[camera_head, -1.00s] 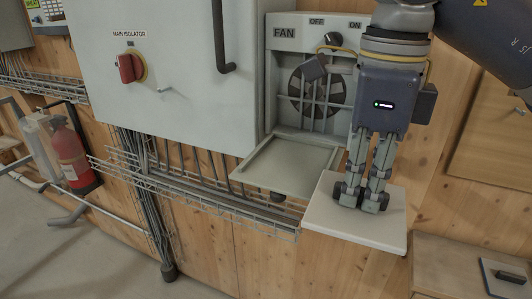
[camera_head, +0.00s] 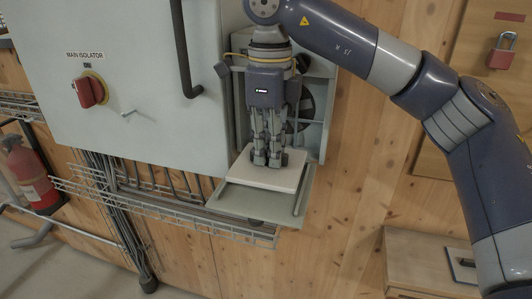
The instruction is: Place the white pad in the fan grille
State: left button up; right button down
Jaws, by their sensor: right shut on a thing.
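The white pad (camera_head: 262,178) is a flat square plate in my right gripper (camera_head: 267,159), whose fingers are shut on it from above. The pad is over the open fan grille cover (camera_head: 240,205), a grey-green framed flap folded down below the fan box. I cannot tell whether the pad touches the flap. The fan box (camera_head: 318,105) stands behind my gripper, which hides most of it; part of the dark round fan opening shows at its right. My left gripper is not in view.
The grey cabinet (camera_head: 125,75) with the red main isolator switch (camera_head: 90,91) and a black handle (camera_head: 183,55) stands close at left. A wire cable tray (camera_head: 165,205) runs below. A red fire extinguisher (camera_head: 32,175) is far left. A wooden box (camera_head: 425,265) is lower right.

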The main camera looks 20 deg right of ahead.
aim_at(267, 163)
jog(key=f+p, duration=0.1)
jog(key=w+f+p, duration=0.1)
jog(key=f, duration=0.1)
jog(key=shift+p, duration=0.3)
jog(key=shift+f, duration=0.3)
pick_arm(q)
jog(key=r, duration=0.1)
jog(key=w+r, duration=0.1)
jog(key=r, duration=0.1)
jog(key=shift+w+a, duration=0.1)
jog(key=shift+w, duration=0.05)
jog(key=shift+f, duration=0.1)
pick_arm(e)
jog(key=shift+f, duration=0.15)
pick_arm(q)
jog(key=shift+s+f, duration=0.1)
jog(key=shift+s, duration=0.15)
pick_arm(e)
jog(key=c, duration=1.7)
grip_release()
jog(key=shift+o, duration=0.2)
